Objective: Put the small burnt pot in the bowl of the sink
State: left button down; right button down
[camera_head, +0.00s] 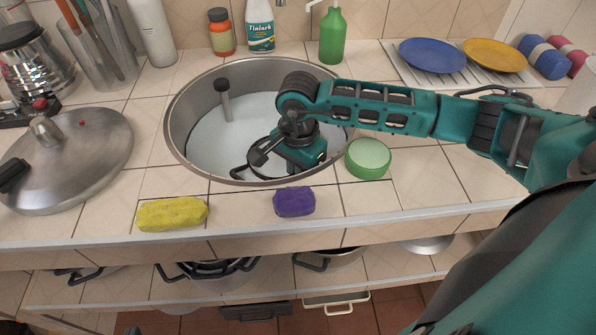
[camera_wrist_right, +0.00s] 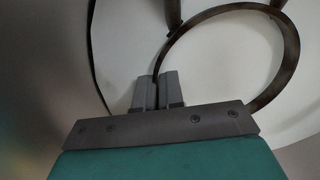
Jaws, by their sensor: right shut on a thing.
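The sink bowl (camera_head: 178,142) is a round metal basin with a pale, whitish inside. The small pot (camera_head: 264,156) shows as a dark rim within it, at the lower right, partly hidden by my right gripper (camera_head: 297,160). A dark loop (camera_head: 238,171) sticks out at its left side. In the right wrist view, my right gripper (camera_wrist_right: 157,91) has its fingers close together on the end of a brown curved band (camera_wrist_right: 291,45), apparently part of the pot. Whether the pot touches the basin floor I cannot tell. My left gripper is not in view.
A yellow sponge (camera_head: 172,213) and purple sponge (camera_head: 294,201) lie in front of the sink. A green round container (camera_head: 368,158) stands at its right, a large lid (camera_head: 70,155) at its left. Bottles line the back. A dark-topped rod (camera_head: 224,100) stands in the sink.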

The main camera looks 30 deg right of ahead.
jog(key=shift+f+b, duration=0.2)
jog(key=shift+b, duration=0.1)
jog(key=c, duration=1.3)
grip_release()
jog(key=shift+r, duration=0.1)
jog(key=shift+o, duration=0.2)
notch_tip(320, 180, up, 12)
jog(key=p, duration=0.1)
jog(key=shift+r, duration=0.15)
